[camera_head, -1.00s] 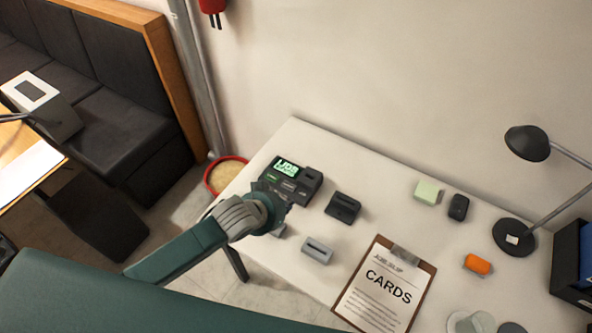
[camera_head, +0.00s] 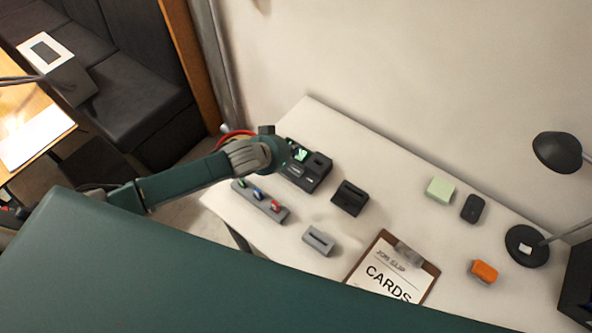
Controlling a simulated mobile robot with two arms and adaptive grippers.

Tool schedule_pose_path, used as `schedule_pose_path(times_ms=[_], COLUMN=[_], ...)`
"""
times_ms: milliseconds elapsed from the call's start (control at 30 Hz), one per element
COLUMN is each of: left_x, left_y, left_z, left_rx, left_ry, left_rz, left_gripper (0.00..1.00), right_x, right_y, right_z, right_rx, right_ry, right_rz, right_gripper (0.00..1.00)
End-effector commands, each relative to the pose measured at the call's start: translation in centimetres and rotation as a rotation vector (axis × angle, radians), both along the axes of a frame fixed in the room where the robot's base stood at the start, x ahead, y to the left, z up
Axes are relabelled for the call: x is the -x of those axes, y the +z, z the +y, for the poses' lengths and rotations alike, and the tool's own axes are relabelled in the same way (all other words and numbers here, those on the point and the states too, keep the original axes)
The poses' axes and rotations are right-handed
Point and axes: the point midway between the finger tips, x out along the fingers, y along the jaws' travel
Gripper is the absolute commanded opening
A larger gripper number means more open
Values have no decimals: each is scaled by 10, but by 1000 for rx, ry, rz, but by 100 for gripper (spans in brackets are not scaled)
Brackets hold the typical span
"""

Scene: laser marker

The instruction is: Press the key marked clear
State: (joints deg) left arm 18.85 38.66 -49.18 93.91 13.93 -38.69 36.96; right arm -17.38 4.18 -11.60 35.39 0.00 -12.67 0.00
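The laser marker (camera_head: 312,181), a dark box with a lit green screen, stands at the far left part of the white table. My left gripper (camera_head: 277,146) is over its left side and hides part of the screen and the keys there. One pale key shows on its front; its lettering is too small to read, so I cannot tell which key is marked clear. The fingers are mostly hidden behind the wrist, so I cannot tell whether they are open or whether they touch the marker. My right gripper is not in view.
A grey strip with coloured pieces (camera_head: 260,203) lies in front of the marker. A black slotted block (camera_head: 350,198), a grey slotted block (camera_head: 318,240) and a clipboard (camera_head: 393,272) lie to the right. A lamp (camera_head: 527,246) stands at far right. A wall runs behind.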

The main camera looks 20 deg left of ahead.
Motion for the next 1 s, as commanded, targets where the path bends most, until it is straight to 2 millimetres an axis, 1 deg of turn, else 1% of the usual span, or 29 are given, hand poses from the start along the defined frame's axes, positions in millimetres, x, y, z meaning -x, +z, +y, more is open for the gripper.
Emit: schedule_pose_path(times_ms=[33, 100, 167, 267, 433, 567, 667, 1000], left_x=[0, 0, 0, 0, 0, 0, 0, 0], left_y=[-9, -17, -24, -38, -61, -74, -80, -81], left_z=[0, 0, 0, 1, 0, 0, 0, 0], left_rx=[-1, -2, -2, -1, -1, -1, 0, 0], left_ry=[-1, -1, -1, 0, -1, 1, 0, 0], left_rz=[1, 1, 1, 0, 0, 1, 0, 0], left_gripper=[0, 0, 0, 0, 0, 0, 0, 0], right_x=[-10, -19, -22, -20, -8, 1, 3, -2], right_y=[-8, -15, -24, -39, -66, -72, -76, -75], right_z=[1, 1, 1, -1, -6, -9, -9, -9], right_rx=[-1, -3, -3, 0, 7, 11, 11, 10], right_ry=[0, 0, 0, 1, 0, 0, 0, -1], right_rz=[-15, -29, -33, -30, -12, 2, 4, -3], right_gripper=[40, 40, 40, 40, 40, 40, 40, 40])
